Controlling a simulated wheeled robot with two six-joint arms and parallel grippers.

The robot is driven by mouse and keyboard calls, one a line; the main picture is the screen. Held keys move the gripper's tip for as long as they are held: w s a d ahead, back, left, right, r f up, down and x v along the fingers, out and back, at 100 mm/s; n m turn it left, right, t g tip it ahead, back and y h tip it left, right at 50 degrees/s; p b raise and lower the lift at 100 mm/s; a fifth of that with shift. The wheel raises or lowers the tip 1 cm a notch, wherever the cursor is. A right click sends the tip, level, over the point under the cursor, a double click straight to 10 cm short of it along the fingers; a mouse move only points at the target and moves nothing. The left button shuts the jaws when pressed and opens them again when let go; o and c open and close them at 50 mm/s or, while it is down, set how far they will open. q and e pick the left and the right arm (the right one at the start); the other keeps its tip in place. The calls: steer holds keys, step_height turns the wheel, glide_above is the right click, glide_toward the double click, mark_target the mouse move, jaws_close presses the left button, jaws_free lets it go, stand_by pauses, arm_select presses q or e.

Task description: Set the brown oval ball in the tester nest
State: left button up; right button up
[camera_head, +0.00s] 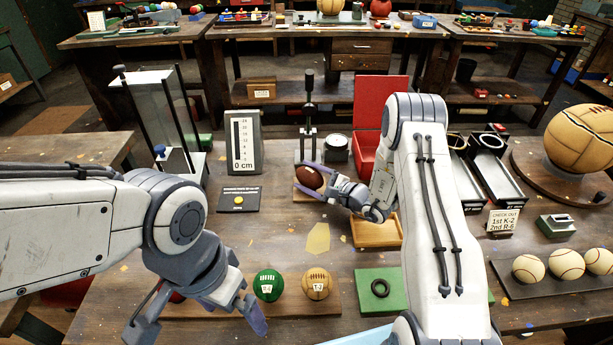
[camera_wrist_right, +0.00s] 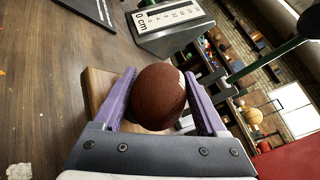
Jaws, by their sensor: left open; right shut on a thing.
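The brown oval ball (camera_head: 308,177) is between the purple fingers of my right gripper (camera_head: 305,179), which is shut on it. In the right wrist view the ball (camera_wrist_right: 158,97) sits between both fingers, with a pale patch at its right edge. It is at the tester (camera_head: 308,115), a stand with a dark upright post and a small wooden base (camera_head: 302,196). The nest is hidden by the ball and fingers, so I cannot tell whether the ball touches it. My left gripper (camera_head: 198,322) is open and empty near the front board.
A wooden board (camera_head: 335,298) holds a green ball (camera_head: 268,285) and a tan ball (camera_head: 317,283). A height gauge (camera_head: 243,142) reads 0 cm left of the tester. A red open box (camera_head: 380,110) and a wooden tray (camera_head: 377,232) lie to the right.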

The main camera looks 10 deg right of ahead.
steer(key=shift+f, duration=0.2)
steer(key=o, duration=1.3)
steer(key=shift+o, duration=0.2)
steer(key=shift+r, duration=0.25)
steer(key=b+v, duration=0.1)
steer(key=v, duration=0.9)
steer(key=shift+s+d, duration=0.2)
steer(key=shift+d, duration=0.05)
steer(key=shift+s+d+r+b, duration=0.15)
steer(key=shift+s+d+b, duration=0.2)
steer(key=shift+s, duration=0.25)
